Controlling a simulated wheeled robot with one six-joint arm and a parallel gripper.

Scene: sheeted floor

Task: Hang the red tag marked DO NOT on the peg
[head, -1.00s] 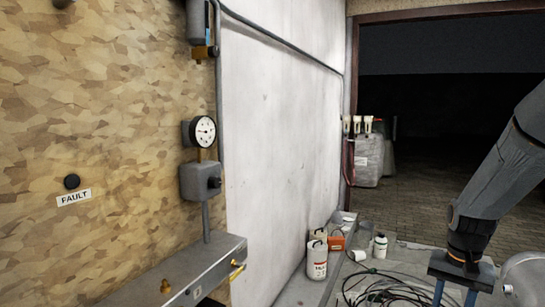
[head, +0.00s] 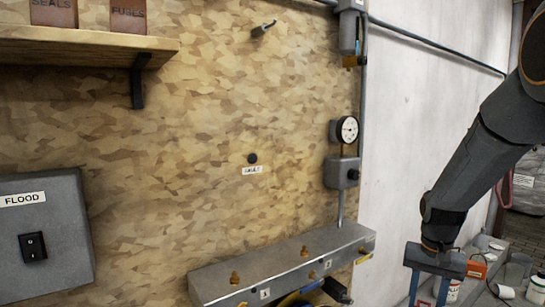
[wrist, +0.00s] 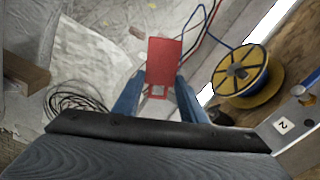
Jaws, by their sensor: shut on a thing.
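A plain red tag (wrist: 164,58) shows in the wrist view, with a slot-like opening at its near end. My gripper (wrist: 158,88) has its two blue fingers shut on that near end, and the tag sticks out beyond them. No lettering is readable on the face I see. In the head view my gripper (head: 434,284) is at the lower right, cut by the bottom edge, and the tag cannot be made out there. A grey peg (head: 263,29) sticks out of the patterned board at the top middle, bare, well up and left of my gripper.
A metal ledge (head: 285,262) with brass fittings runs along the board's bottom. A gauge (head: 345,130) and grey switch box (head: 342,172) stand proud at right. A wooden shelf (head: 75,46) and FLOOD box (head: 45,240) are at left. A cable reel (wrist: 240,76) sits right of the tag.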

